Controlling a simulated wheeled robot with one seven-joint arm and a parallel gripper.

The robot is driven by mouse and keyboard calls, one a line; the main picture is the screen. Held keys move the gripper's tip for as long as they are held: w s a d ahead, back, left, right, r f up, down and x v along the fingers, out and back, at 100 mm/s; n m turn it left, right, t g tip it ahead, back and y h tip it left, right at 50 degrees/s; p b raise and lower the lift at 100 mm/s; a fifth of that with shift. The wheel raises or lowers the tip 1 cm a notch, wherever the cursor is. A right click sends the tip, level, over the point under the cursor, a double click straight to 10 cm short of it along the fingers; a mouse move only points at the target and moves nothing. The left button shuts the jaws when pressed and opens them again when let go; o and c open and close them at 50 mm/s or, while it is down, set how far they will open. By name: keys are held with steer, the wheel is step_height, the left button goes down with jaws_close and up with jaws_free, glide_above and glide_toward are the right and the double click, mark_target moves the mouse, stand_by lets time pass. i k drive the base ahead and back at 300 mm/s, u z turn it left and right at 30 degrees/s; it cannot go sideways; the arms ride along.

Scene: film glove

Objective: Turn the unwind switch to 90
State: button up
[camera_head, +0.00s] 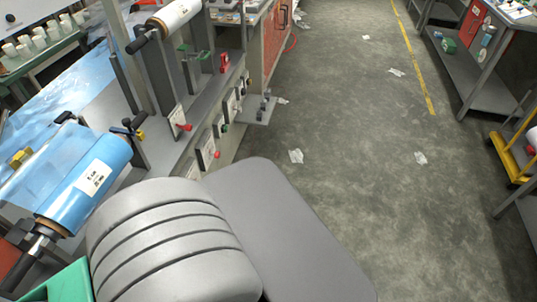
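Several small light panels with knobs or levers line the side of the grey machine frame (165,110) at left. One panel (179,117) has a red knob, and a lower panel (207,151) also has a red knob. Labels are too small to read, so I cannot tell which is the unwind switch or its angle. A blue film roll (88,182) with a white label sits on a shaft at lower left. My gripper is not in view. Large grey rounded parts, apparently my own body or arm, fill the bottom centre and hide the lower machine side.
A white roll (174,14) is mounted at the top of the machine. White cups or spools (38,38) stand on a green-edged table at far left. Clear floor (350,130) with scraps runs down the middle. Shelving (468,75) and a yellow frame (510,158) stand at right.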

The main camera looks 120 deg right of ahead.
mark_target(217, 153)
steer(key=z, duration=1.75)
steer(key=k, duration=0.6)
steer(key=z, duration=1.75)
steer(key=i, duration=0.5)
steer(key=u, duration=1.05)
